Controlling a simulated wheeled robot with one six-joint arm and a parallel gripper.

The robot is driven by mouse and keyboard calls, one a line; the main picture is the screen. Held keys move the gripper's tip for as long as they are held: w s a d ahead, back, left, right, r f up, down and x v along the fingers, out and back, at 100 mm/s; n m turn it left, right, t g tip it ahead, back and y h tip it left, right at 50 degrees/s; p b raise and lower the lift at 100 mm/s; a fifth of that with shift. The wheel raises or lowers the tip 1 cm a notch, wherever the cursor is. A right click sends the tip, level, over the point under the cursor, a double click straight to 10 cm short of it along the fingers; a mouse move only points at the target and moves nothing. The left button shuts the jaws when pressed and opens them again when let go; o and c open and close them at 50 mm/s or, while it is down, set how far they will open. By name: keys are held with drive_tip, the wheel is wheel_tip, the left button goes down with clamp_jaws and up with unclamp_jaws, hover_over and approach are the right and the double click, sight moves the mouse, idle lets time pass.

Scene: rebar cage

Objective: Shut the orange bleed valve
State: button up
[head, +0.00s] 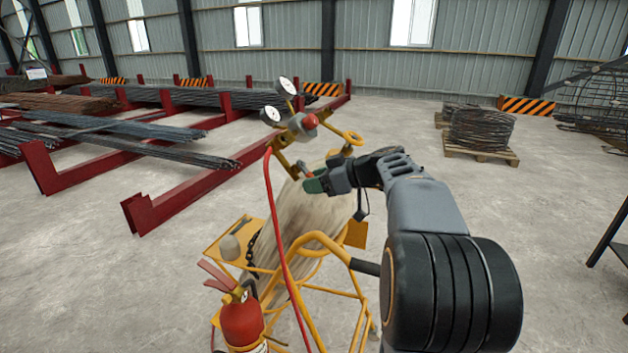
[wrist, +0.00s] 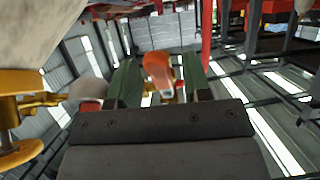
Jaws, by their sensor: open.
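The orange bleed valve handle (wrist: 158,68) shows in the wrist view between the two green-padded fingers of my gripper (wrist: 158,82). A gap shows on either side of it, so the fingers do not appear to press on it. My gripper is open around the handle. The lower part of the handle is hidden behind my gripper's body in the wrist view.
The regulator carries two round gauges (head: 286,87) and a red knob (head: 311,121). A red hose (head: 273,215) hangs at its left. The pale cylinder (head: 315,215) stands in a yellow cart (head: 325,243) with a fire extinguisher (head: 242,318).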

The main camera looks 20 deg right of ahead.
drive_tip(key=shift+w+a+f, duration=0.2)
drive_tip(key=shift+w+a, duration=0.1)
drive_tip(key=shift+w, duration=0.05)
drive_tip(key=shift+c, duration=0.3)
clamp_jaws()
